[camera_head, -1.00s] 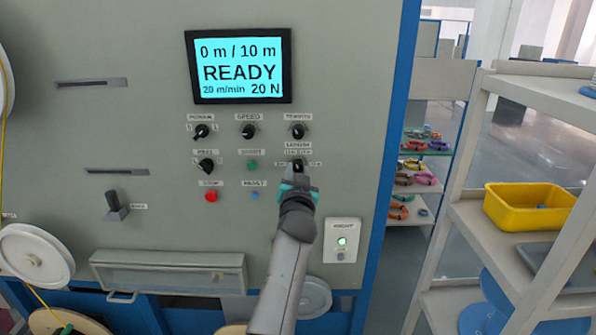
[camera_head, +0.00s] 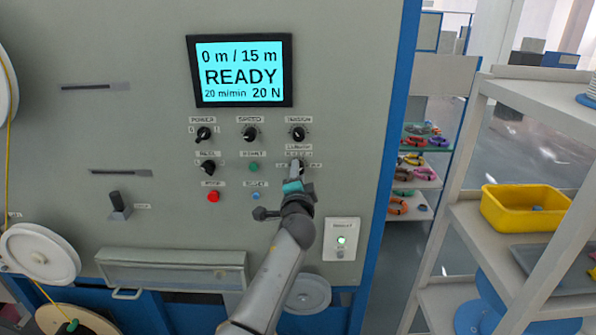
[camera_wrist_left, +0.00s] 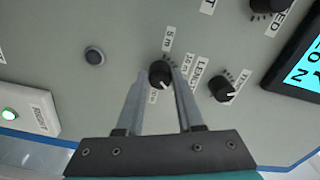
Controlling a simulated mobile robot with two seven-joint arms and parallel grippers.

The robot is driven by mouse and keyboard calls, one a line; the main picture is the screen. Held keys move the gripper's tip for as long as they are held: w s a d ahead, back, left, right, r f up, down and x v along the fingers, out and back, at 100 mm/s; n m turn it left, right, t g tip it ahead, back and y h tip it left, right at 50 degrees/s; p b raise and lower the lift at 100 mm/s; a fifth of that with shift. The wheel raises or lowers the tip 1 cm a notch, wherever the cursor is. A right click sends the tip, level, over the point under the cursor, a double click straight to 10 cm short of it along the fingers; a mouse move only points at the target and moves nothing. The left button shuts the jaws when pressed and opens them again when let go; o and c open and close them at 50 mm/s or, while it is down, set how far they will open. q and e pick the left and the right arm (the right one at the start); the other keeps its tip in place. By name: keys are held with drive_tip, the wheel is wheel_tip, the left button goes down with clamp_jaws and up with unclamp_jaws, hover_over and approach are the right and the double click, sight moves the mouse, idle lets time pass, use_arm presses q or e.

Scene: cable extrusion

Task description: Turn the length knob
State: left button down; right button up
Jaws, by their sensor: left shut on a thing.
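The length knob (camera_wrist_left: 160,73) is a black knob with a white pointer on the grey panel. In the left wrist view it sits between the fingertips of my left gripper (camera_wrist_left: 163,80), which is shut on it. In the head view the gripper (camera_head: 297,172) reaches the knob from below and mostly hides it. The screen (camera_head: 240,71) reads 0 m / 15 m, READY, 20 m/min, 20 N. My right gripper is in neither view.
The tension knob (camera_head: 298,133) is just above, with the speed knob (camera_head: 249,133) to its left. A green button (camera_head: 254,168), blue button (camera_head: 256,196) and red button (camera_head: 213,197) are to the left. A shelf with a yellow bin (camera_head: 525,210) stands at right.

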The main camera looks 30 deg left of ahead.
use_arm(q)
drive_tip(key=shift+r+m+p, duration=0.2)
drive_tip(key=shift+m+p, duration=1.6)
drive_tip(key=shift+m, duration=3)
drive_tip(key=c, duration=0.5)
unclamp_jaws()
drive_tip(key=shift+f, duration=0.1)
drive_tip(key=shift+c, duration=0.2)
drive_tip(key=v, duration=1.5)
drive_tip(key=shift+s+b, duration=0.15)
drive_tip(key=shift+b, duration=0.3)
